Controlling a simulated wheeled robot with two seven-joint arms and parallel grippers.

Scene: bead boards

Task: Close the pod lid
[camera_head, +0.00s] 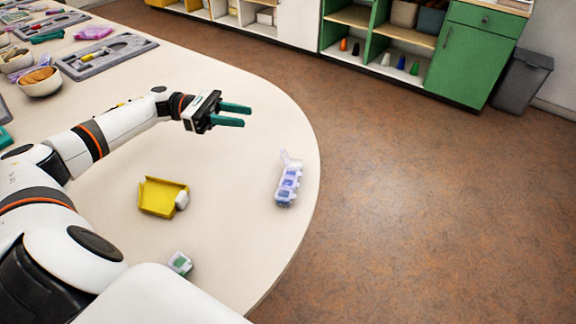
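A clear, bluish-purple pod case (288,187) with several compartments lies near the table's right edge. At its far end a translucent lid (286,157) appears to stand up, open; the other lids look down, though they are too small to be sure. My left gripper (248,115) is over the table, beyond the case and to its left. Its two teal fingers are apart with nothing between them, and it does not touch the case. My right gripper is not in view.
A yellow tray (158,196) with a white block (182,200) at its side lies left of the case. A small white-and-green box (180,263) is nearer. Grey trays (108,56) and a bowl (40,86) crowd the far left. The table around the case is clear.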

